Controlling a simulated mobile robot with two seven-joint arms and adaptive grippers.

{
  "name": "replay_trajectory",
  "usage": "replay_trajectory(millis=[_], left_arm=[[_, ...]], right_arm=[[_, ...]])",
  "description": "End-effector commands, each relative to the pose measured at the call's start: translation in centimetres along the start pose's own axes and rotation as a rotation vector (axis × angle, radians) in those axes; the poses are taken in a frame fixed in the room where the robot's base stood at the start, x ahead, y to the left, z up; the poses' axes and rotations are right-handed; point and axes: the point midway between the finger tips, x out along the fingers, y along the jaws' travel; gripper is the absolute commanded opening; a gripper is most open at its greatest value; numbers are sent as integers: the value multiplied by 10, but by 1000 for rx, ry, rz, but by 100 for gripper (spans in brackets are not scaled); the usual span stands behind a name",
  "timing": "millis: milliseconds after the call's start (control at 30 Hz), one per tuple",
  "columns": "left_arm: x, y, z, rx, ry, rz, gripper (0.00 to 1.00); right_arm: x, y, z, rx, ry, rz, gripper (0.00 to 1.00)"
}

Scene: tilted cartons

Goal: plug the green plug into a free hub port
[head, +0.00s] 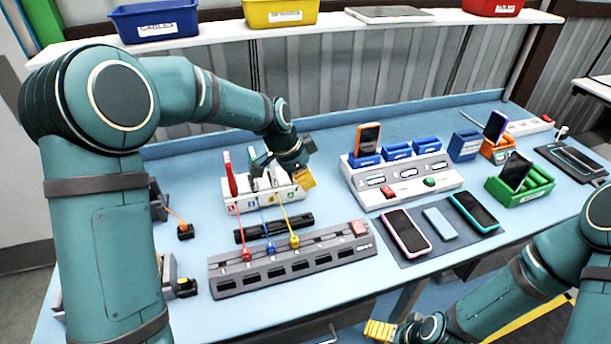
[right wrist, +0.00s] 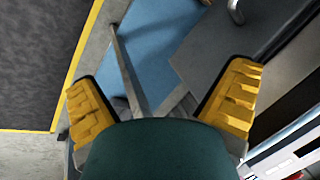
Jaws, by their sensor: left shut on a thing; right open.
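The grey hub (head: 290,268) lies at the front of the blue bench in the head view. A red plug (head: 246,255), a blue plug (head: 270,251) and a yellow plug (head: 294,241) sit along its left and middle top. Its right-hand top ports look free. A white rack (head: 243,205) with coloured labels stands behind the hub. My left gripper (head: 302,178) is shut at the right end of this rack, by its green label. The green plug is hidden, apparently in that gripper. My right gripper (right wrist: 163,85) is open and empty; it also shows low in the head view (head: 381,331).
A black bar (head: 274,228) lies between rack and hub. Thin cords run from the rack to the plugs. A red upright object (head: 229,175) rises from the rack's left. A phone mat (head: 408,258) lies right of the hub; a white charging station (head: 408,183) stands behind it.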

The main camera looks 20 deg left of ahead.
Motion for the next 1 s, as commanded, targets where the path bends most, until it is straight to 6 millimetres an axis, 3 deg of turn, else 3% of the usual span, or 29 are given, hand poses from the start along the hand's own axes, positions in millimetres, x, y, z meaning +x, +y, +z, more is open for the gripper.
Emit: replay_trajectory(millis=[600,1000], left_arm=[[32,0,13,1,0,0,0],[31,2,13,1,1,0,0]], right_arm=[[25,9,3,0,0,0,100],[26,10,3,0,0,0,100]])
